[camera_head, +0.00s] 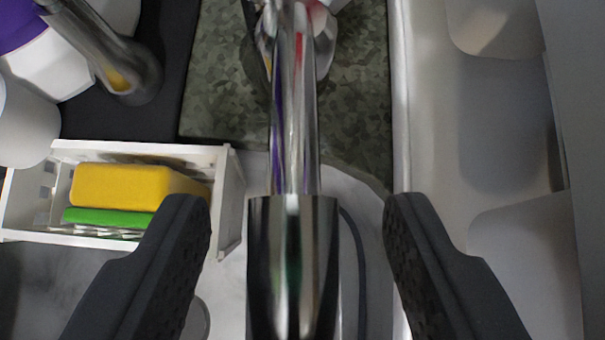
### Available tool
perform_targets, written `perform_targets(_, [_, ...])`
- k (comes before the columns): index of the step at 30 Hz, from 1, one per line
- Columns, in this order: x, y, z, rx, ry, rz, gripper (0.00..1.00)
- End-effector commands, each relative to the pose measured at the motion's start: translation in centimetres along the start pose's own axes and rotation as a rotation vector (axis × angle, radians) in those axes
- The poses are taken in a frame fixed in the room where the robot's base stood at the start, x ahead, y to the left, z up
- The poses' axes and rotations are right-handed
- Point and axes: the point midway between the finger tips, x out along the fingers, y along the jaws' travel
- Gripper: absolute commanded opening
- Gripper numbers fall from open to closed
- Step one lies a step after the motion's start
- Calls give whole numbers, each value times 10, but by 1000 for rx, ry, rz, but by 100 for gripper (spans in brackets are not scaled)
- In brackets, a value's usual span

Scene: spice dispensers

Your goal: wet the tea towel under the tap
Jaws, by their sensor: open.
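The chrome tap (293,130) runs down the middle of the view, its thick end nearest me. My gripper (295,222) is open, with one black finger on each side of the tap's end. Both fingers look apart from the metal, and nothing is held. Below the tap is a pale sink basin (355,195). I see no tea towel in this view.
A white basket (232,190) with a yellow and a green sponge (125,185) stands left of the tap. A second metal spout (115,55) and white containers (25,120) are at the upper left. A pale ledge or tray (500,120) runs along the right.

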Motion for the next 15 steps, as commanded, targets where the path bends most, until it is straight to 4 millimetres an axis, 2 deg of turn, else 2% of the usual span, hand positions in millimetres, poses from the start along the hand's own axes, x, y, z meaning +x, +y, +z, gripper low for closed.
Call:
perform_targets(2, [0, 0, 0, 0, 0, 0, 49])
perform_targets(3, [0, 0, 0, 0, 0, 0, 44])
perform_targets(6, [0, 0, 0, 0, 0, 0, 16])
perform_targets(15, [-1, 0, -2, 0, 0, 0, 14])
